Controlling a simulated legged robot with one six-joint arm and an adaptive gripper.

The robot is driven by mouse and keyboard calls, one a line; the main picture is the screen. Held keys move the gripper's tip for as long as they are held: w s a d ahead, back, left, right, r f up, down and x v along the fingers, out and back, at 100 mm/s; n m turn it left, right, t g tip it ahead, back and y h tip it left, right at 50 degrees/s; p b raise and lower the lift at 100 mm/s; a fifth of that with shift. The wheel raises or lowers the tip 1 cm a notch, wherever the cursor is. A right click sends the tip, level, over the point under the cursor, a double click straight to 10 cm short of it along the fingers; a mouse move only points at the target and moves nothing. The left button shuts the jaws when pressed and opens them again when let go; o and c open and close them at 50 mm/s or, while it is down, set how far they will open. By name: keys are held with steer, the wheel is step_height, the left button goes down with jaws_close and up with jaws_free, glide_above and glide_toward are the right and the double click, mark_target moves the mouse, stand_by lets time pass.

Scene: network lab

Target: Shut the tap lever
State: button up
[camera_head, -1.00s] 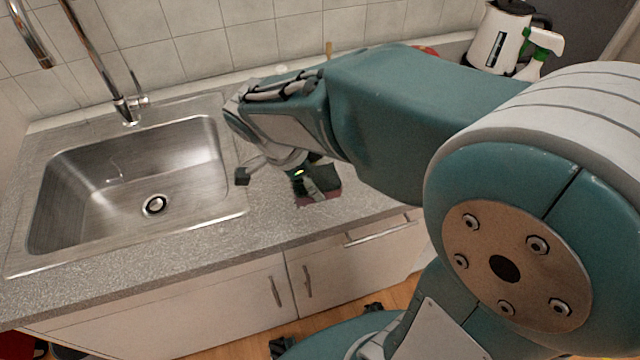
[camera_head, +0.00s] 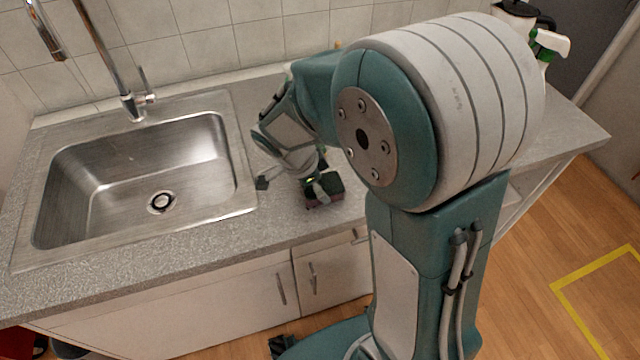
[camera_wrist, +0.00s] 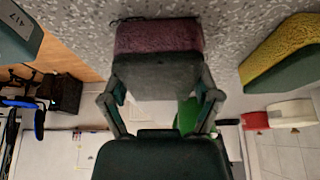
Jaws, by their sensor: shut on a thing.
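The chrome tap (camera_head: 131,104) stands behind the sink at the left in the head view. Its thin lever (camera_head: 143,80) points up from the right of its base. No water stream shows from the spout (camera_head: 50,38). My gripper (camera_wrist: 160,92) is shut on a sponge with a purple side (camera_wrist: 158,38) and a dark side. The held sponge is also in the head view (camera_head: 325,199), low over or on the counter right of the sink; I cannot tell if it touches. My gripper is well to the right of the tap and in front of it.
The steel sink (camera_head: 225,195) is empty. The grey counter (camera_head: 170,240) runs around it. A yellow and green sponge (camera_wrist: 285,50) shows at the right of the wrist view. A spray bottle (camera_head: 549,44) and kettle (camera_head: 515,8) stand far right. My arm hides the middle counter.

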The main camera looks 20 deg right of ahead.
steer(key=shift+d+f, duration=0.15)
steer(key=o, duration=0.8)
steer(key=shift+d, duration=0.5)
steer(key=shift+a, duration=0.1)
